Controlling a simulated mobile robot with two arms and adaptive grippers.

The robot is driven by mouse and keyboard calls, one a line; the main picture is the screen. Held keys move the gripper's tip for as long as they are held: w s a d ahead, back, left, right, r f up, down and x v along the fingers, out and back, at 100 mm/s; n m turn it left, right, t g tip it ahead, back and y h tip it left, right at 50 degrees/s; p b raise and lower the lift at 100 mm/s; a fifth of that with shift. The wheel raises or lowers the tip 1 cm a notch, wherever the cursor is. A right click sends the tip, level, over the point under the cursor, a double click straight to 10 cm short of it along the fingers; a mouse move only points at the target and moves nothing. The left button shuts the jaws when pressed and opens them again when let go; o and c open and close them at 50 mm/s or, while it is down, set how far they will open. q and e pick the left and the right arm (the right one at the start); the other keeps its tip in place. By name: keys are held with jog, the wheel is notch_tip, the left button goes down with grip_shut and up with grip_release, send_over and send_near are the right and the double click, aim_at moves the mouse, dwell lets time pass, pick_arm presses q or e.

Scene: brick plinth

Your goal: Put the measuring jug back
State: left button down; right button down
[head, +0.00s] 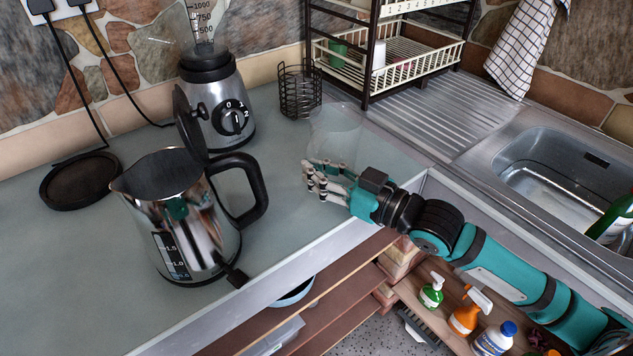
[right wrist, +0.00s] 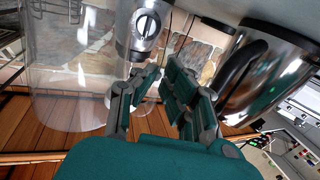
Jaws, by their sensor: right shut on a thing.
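The clear measuring jug (head: 335,125) is at the front right of the grey worktop, close to the sink unit. It is see-through and hard to make out. It also fills the left of the right wrist view (right wrist: 70,85). My right gripper (head: 322,178) is at the jug's near side, shut on it. In the right wrist view its fingers (right wrist: 158,85) stand just right of the jug's wall; the part gripped is hard to see. Whether the jug's base touches the worktop is unclear. My left gripper is not in view.
A steel kettle (head: 180,235) with its lid raised stands on the left, near the worktop's edge. A blender (head: 217,105), a black wire holder (head: 300,92) and a dish rack (head: 415,60) stand behind. The sink (head: 560,170) is right. The worktop between kettle and jug is clear.

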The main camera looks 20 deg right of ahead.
jog(key=shift+w+a+f, duration=0.1)
jog(key=shift+w+f, duration=0.05)
jog(key=shift+w, duration=0.1)
jog(key=shift+f, duration=1.55)
jog(key=shift+f, duration=0.1)
jog(key=shift+f, duration=0.1)
jog(key=c, duration=1.5)
grip_release()
jog(key=shift+o, duration=0.2)
jog(key=v, duration=1.2)
